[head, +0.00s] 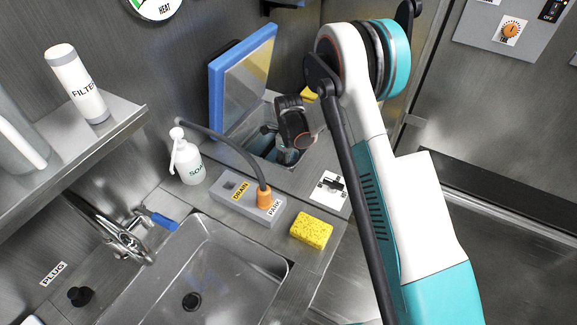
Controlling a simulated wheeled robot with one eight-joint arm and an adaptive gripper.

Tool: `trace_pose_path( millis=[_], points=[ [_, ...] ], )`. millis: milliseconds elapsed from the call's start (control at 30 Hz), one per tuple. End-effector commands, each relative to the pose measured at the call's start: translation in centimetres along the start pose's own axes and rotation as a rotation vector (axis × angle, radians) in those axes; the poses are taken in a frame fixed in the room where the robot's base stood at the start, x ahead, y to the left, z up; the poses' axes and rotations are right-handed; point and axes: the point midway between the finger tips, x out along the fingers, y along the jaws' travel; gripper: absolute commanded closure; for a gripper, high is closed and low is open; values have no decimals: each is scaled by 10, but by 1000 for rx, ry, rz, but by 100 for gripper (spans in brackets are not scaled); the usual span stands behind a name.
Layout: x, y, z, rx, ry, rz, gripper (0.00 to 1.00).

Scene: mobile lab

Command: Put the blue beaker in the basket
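My gripper (286,150) points down into an opening in the counter beneath a raised blue-framed lid (216,95). Its wrist hides most of its fingers, so I cannot see whether they are open or shut. A small patch of bluish grey shows under the gripper inside the opening; I cannot tell whether it is the blue beaker or part of the gripper. No blue beaker is clearly visible elsewhere. No basket can be made out; the inside of the opening is mostly hidden by my gripper.
A drain/park block (226,196) with a hose in an orange fitting stands before the opening. Near it are a soap bottle (188,165), a yellow sponge (312,231) and an empty sink (222,262). A shelf (112,118) with a filter bottle (78,85) juts out at left.

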Motion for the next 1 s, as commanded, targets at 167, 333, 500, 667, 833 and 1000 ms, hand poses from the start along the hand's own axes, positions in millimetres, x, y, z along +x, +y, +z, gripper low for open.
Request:
trace_pose_path(
  millis=[167, 333, 500, 667, 833, 1000],
  points=[
    [12, 0, 0, 0, 0, 0, 81],
    [12, 0, 0, 0, 0, 0, 81],
    [14, 0, 0, 0, 0, 0, 46],
    [14, 0, 0, 0, 0, 0, 35],
    [14, 0, 0, 0, 0, 0, 35],
    [7, 0, 0, 0, 0, 0, 35]
  ],
)
